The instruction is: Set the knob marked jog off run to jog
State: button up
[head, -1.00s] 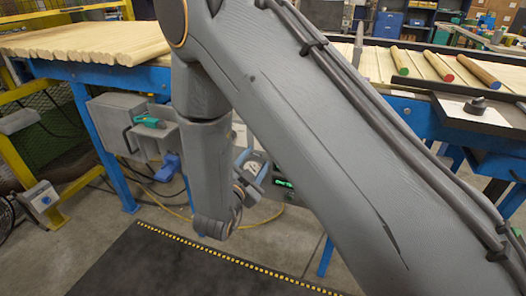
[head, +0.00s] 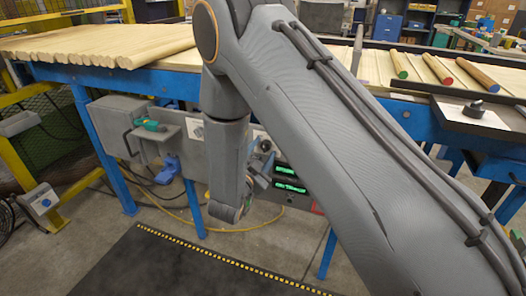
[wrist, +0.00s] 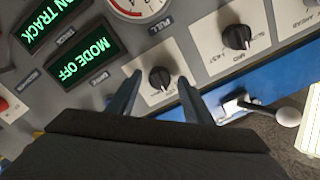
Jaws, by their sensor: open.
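A black knob (wrist: 160,78) on a pale plate shows in the wrist view; the lettering around it is too small or too covered to read. My gripper (wrist: 155,82) is open, one finger on each side of this knob. I cannot tell whether the fingers touch it. A green display (wrist: 88,60) beside it reads MODE OFF. A second black knob (wrist: 236,37), lettered SLOW, MID and FAST, is to the upper right. In the head view my arm hides the knobs; the control panel's lit green displays (head: 289,187) show beside it.
A dial gauge (wrist: 138,6) is at the wrist view's top. A lever with a round grey ball (wrist: 288,117) sticks out at the right, near my right finger. In the head view a blue-framed table (head: 75,75) carries wooden rods, and a dark mat (head: 170,270) lies on the floor.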

jog(key=c, duration=1.1)
jog(key=shift+o, duration=0.2)
jog(key=shift+n, duration=0.3)
jog(key=n+p, duration=0.2)
jog(key=n, duration=0.2)
jog(key=shift+n+p, duration=1)
jog(key=shift+n, duration=1.2)
jog(key=o, duration=1.1)
jog(key=shift+c, duration=0.2)
